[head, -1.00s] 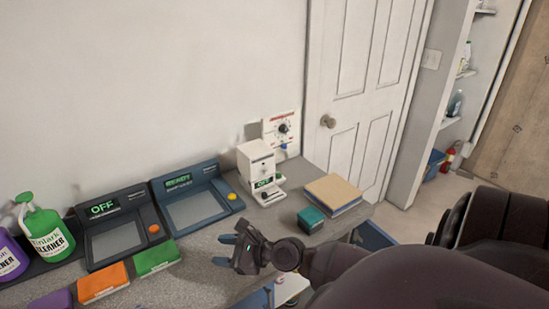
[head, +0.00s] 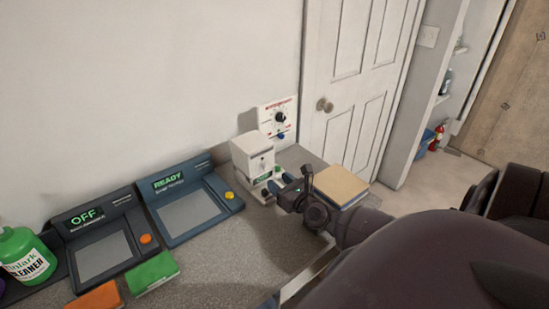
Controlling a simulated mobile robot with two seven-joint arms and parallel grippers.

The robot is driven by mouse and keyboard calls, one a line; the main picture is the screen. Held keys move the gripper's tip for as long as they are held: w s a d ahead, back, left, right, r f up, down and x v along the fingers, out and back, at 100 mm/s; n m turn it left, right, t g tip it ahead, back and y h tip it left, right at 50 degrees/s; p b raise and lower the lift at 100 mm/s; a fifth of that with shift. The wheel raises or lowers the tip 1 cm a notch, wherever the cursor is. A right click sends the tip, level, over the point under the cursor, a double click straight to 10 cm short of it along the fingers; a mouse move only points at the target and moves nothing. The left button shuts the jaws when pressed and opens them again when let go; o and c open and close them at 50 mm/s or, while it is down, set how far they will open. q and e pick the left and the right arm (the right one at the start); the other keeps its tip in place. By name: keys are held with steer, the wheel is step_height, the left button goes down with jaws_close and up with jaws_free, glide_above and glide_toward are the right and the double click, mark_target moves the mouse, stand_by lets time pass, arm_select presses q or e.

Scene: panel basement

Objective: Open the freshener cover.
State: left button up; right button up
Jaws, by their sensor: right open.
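A white box-shaped device (head: 253,155), which I take to be the freshener, stands upright on the grey counter against the wall. Its front has a small knob and a lit green display low down, now partly covered. Its upper casing looks closed; I cannot tell which part is the cover. My left gripper is not in view.
A wall panel with a dial (head: 279,117) is behind the device. A dark console reading READY (head: 190,207) and another reading OFF (head: 100,245) stand left. A tan-topped stack (head: 341,186) lies right. Green (head: 152,272) and orange (head: 97,297) boxes lie in front.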

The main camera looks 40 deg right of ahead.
mark_target(267, 168)
steer(key=shift+w+d, duration=0.3)
steer(key=shift+w, duration=0.9)
steer(key=shift+w+d, duration=0.3)
steer(key=shift+w, duration=0.9)
steer(key=shift+w+d, duration=0.3)
steer(key=shift+w, duration=0.9)
jaws_close()
